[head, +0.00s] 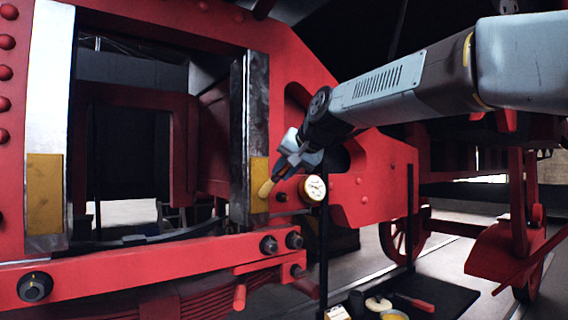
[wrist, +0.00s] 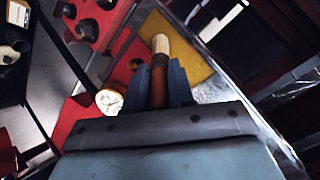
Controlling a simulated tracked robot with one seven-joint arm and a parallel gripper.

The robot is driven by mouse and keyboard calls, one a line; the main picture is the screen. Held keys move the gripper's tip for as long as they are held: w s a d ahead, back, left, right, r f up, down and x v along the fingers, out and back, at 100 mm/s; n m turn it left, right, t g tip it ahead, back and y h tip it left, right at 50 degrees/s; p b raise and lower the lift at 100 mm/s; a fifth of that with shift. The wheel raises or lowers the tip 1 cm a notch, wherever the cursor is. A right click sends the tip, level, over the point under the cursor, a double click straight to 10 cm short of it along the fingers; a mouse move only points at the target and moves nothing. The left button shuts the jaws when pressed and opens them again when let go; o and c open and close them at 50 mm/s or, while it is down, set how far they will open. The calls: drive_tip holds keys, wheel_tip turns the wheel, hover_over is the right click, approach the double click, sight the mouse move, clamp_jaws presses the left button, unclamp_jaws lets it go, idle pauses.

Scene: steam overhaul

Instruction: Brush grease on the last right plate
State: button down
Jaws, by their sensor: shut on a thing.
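My gripper (head: 289,164) is shut on the brush, in front of the right side of the opening. The brush's pale bristles (head: 266,188) point down and left, over the yellow patch (head: 260,172) low on the right plate (head: 238,130). In the wrist view the brown brush handle (wrist: 158,88) stands between the fingers of my gripper (wrist: 160,76), and its bristles (wrist: 161,44) overlap the yellow patch (wrist: 190,52). I cannot tell whether the bristles touch it. The left plate (head: 48,95) is bright metal with a yellow patch (head: 44,180) low down.
A round gauge (head: 314,189) stands close right of my gripper; it also shows in the wrist view (wrist: 109,100). A red beam with bolts (head: 150,268) runs below the plates. A dark low surface (head: 452,298) at bottom right bears a red-handled tool (head: 416,302) and small containers.

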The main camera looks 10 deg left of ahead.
wheel_tip(320, 180, down, 5)
drive_tip(key=shift+f, duration=0.15)
idle(0.8)
drive_tip(key=s+d, duration=0.4)
drive_tip(key=shift+d, duration=0.3)
idle(0.3)
drive_tip(key=shift+s+d, duration=0.9)
drive_tip(key=shift+d, duration=0.25)
drive_tip(key=shift+w+a, duration=0.1)
drive_tip(key=shift+a, duration=0.05)
idle(0.3)
